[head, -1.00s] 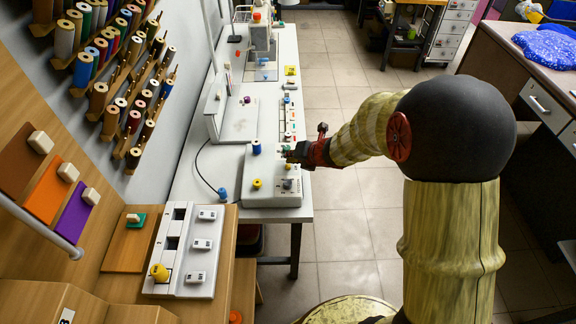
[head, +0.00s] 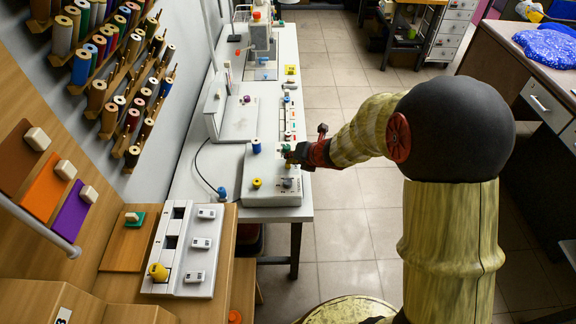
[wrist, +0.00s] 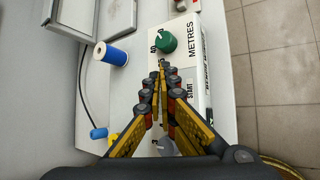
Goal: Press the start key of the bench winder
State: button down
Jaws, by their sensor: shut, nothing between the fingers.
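The bench winder (head: 262,190) is a white box on the long white bench, and its top also shows in the wrist view (wrist: 215,20). It carries a green knob (wrist: 162,41) by the word METRES, a grey knob (wrist: 164,146) and a START label (wrist: 189,91). My gripper (wrist: 160,72) is shut and empty over the winder's top, its tips just below the green knob in the picture and left of the START label. The start key itself is not clearly visible; my fingers cover the area beside its label. In the head view my gripper (head: 288,156) reaches in from the right.
A blue plug (head: 221,192) with a cable lies on the bench. A white panel with switches (head: 201,243) is in front. The floor right of the bench is clear.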

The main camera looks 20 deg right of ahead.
jog(key=shift+f+b, duration=0.3)
jog(key=shift+f, duration=0.1)
dwell(0.7)
dwell(0.3)
jog(key=shift+r+p, duration=0.8)
jog(key=shift+r, duration=0.05)
notch_tip(320, 180, up, 5)
jog(key=p, duration=0.5)
jog(key=shift+r, duration=0.1)
dwell(0.5)
